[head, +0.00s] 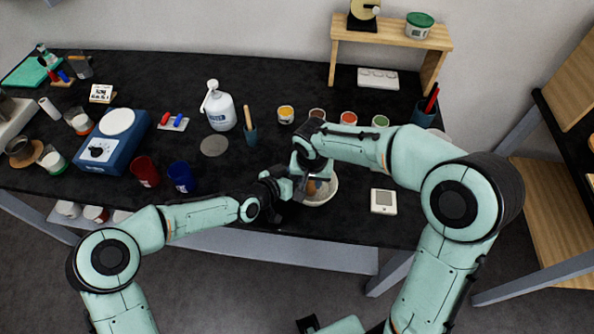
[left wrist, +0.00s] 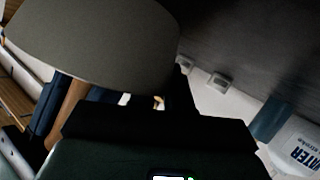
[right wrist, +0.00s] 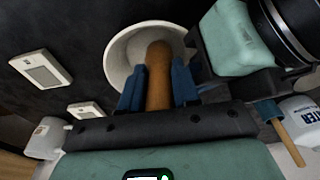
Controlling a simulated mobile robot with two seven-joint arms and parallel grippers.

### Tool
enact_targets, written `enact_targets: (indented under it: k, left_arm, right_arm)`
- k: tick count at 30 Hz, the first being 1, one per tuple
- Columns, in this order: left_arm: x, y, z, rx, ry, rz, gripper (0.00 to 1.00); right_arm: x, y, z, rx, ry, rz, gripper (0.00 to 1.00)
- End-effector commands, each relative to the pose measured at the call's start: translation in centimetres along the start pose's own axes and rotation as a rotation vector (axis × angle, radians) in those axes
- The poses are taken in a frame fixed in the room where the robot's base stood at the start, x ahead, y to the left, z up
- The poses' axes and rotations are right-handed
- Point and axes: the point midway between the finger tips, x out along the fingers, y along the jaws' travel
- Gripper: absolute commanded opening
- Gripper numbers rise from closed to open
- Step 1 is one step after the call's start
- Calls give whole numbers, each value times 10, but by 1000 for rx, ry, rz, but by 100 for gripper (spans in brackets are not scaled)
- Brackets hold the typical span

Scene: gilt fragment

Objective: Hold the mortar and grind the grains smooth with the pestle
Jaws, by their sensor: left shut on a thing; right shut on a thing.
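The mortar is a pale round bowl (head: 334,191) near the front edge of the black table; its rim also shows in the right wrist view (right wrist: 116,58). My left gripper (head: 291,187) is shut on the mortar's left side. In the left wrist view the mortar's grey outer wall (left wrist: 95,42) fills the upper left. My right gripper (head: 311,177) is above the bowl. In the right wrist view its blue fingers (right wrist: 157,88) are shut on the wooden pestle (right wrist: 158,72), whose far end is inside the bowl. The grains cannot be made out.
A white square device (head: 384,201) lies right of the mortar. Red (head: 145,171) and blue (head: 181,176) cups are to the left.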

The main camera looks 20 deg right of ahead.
Motion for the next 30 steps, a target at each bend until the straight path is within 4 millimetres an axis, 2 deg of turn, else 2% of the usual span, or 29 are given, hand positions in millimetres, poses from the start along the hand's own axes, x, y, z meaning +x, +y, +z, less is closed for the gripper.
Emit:
enact_targets:
  k: [1,6,18,30]
  left_arm:
    - [1,0,6,-5,-12,2,0]
    - [1,0,6,-4,-12,2,0]
    - [1,0,6,-4,-13,2,0]
    - [0,0,6,-5,-12,1,0]
  right_arm:
    - [0,-3,4,-5,-3,-4,0]
    - [0,-3,4,-5,-3,-7,0]
    - [2,14,-3,-3,-3,-4,0]
    - [2,16,-4,-3,-4,-1,0]
